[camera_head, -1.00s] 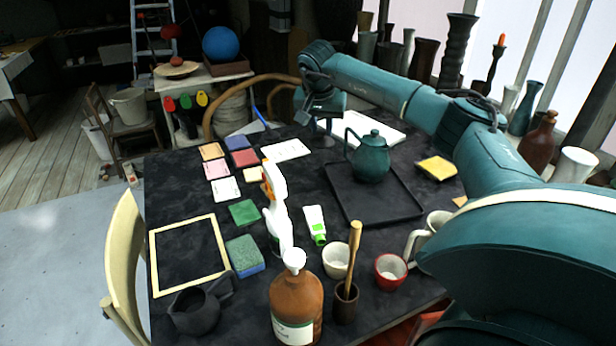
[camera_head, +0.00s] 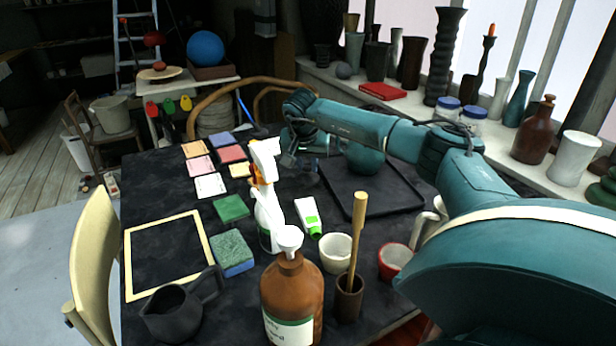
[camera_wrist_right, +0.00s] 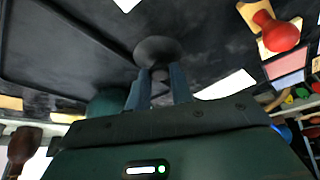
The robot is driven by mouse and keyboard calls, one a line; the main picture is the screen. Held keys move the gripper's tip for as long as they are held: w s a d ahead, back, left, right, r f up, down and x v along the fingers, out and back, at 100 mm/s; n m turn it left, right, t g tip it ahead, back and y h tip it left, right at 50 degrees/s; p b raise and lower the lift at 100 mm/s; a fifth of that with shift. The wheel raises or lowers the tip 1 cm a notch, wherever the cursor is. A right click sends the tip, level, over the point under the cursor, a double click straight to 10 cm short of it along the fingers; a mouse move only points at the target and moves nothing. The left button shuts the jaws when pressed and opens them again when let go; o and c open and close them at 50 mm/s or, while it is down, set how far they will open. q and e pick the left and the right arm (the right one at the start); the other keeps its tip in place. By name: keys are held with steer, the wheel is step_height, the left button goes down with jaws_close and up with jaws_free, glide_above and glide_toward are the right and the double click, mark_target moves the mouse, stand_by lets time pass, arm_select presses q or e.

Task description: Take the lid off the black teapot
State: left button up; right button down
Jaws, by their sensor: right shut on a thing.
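A black pot (camera_head: 178,318) with a side handle stands at the front left of the table in the head view, and its top looks open. My right gripper (camera_head: 307,168) is over the back middle of the table, left of a teal teapot (camera_head: 365,160) partly hidden behind my arm. In the right wrist view the gripper (camera_wrist_right: 158,88) is shut on the knob of a dark round lid (camera_wrist_right: 157,48). I cannot tell whether the lid touches the table. The teal teapot shows at the wrist view's lower left (camera_wrist_right: 106,101). My left gripper is not in view.
The black tray (camera_head: 385,208) lies under the teal teapot. A spray bottle (camera_head: 270,205), a brown bottle (camera_head: 292,300), cups (camera_head: 335,253) and a brush pot (camera_head: 348,297) stand nearer. Coloured tiles (camera_head: 232,153) lie left of the gripper. Vases line the sill at right.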

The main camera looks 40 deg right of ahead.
mark_target(307, 171)
steer(key=shift+f, duration=1.7)
steer(key=shift+f, duration=0.15)
steer(key=c, duration=1.2)
jaws_free()
steer(key=shift+c, duration=0.2)
steer(key=p+v, duration=0.1)
steer(key=v, duration=1.1)
steer(key=shift+r, duration=0.25)
